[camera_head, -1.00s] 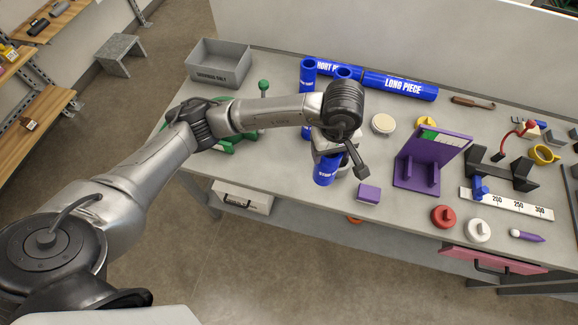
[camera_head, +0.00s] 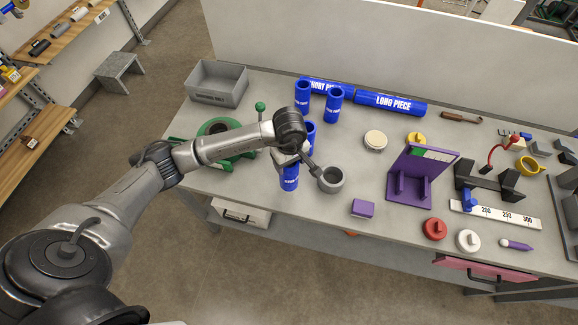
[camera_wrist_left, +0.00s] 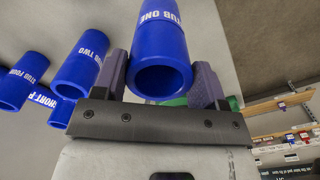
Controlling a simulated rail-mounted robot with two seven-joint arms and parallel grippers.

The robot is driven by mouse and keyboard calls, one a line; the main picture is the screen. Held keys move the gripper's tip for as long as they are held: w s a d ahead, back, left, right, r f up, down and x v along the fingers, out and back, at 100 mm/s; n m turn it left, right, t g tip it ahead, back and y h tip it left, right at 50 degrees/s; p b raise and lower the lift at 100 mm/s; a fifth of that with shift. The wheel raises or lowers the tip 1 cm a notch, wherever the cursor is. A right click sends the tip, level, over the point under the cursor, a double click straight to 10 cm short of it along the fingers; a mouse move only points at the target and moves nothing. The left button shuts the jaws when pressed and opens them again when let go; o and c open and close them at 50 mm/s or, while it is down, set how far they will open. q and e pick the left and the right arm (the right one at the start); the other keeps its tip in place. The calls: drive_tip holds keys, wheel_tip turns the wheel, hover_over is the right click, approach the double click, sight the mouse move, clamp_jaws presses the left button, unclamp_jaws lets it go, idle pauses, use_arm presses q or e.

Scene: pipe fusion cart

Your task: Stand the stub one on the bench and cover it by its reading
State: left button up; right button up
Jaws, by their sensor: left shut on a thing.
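My left gripper (camera_head: 288,160) is shut on stub one (camera_head: 290,178), a blue tube with white lettering. Stub one (camera_wrist_left: 160,50) shows its open end between the fingers in the left wrist view. In the head view it looks roughly upright over the front of the bench; whether it touches is unclear. Other blue stubs (camera_head: 303,93) (camera_head: 334,104) stand behind. A blue tube (camera_head: 311,133) is partly hidden by my wrist. A red knobbed cap (camera_head: 434,229), a white one (camera_head: 468,240) and a yellow one (camera_head: 416,139) lie to the right. A measuring scale (camera_head: 495,214) reads 200 to 300.
A purple block (camera_head: 362,208) and purple stand (camera_head: 410,190) are further right. A grey bin (camera_head: 218,84) and green fixture (camera_head: 215,130) are left. Blue long piece (camera_head: 390,103) lies at the back.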

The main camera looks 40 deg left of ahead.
use_arm(q)
drive_tip(key=shift+a+f+p, duration=0.1)
drive_tip(key=shift+f+p, duration=0.45)
drive_tip(key=shift+f, duration=1.65)
drive_tip(key=shift+f+b, duration=0.15)
drive_tip(key=shift+b, duration=0.2)
drive_tip(key=o, duration=1.4)
drive_tip(key=shift+o, duration=0.2)
